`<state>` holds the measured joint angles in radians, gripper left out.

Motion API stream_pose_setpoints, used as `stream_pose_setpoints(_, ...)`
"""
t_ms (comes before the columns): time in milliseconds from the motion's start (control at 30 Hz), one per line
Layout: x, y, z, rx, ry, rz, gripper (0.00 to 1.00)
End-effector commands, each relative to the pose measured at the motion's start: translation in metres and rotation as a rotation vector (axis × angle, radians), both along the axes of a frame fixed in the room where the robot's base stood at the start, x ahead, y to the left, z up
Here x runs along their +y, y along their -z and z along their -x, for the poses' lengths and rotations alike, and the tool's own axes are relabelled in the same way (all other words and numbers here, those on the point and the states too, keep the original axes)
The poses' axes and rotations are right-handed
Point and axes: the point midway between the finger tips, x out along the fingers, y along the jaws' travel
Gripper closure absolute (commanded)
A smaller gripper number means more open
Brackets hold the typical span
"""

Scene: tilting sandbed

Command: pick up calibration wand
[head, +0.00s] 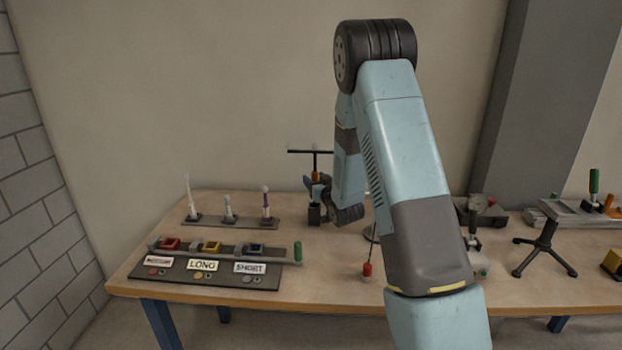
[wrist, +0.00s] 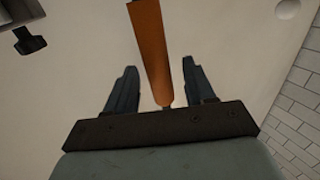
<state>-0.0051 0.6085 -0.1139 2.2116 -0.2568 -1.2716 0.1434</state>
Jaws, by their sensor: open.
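The calibration wand appears to be the T-shaped tool with a thin black crossbar (head: 315,151) and an orange handle, upright near the back of the bench in the head view. In the wrist view its orange handle (wrist: 150,45) runs between my two fingers, with a visible gap on each side. My gripper (wrist: 159,68) is open around the handle, not closed on it. In the head view my gripper (head: 317,183) is small and partly merged with the handle and a dark block below. The wand's lower end is hard to make out.
A rack (head: 232,223) with three upright pieces stands at the back left. A labelled panel (head: 205,272) with coloured blocks lies in front. A red-ended item (head: 367,269) stands near my arm. A black tripod stand (head: 543,248) is at right. My arm hides the bench's middle.

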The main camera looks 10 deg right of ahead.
Motion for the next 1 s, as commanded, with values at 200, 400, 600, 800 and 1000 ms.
stream_pose_setpoints(200, 0.0021, 0.0002, -0.0111, 0.0, -0.001, 0.0, 0.46)
stream_pose_setpoints(400, 0.0021, 0.0001, -0.0109, 0.0, -0.001, 0.0, 0.49)
stream_pose_setpoints(600, 0.0021, 0.0, -0.0108, 0.0, -0.001, 0.0, 0.68)
stream_pose_setpoints(800, 0.0021, 0.0, -0.0108, 0.0, -0.001, 0.0, 0.87)
stream_pose_setpoints(1000, 0.0022, -0.0002, -0.0108, -0.001, -0.001, 0.0, 0.95)
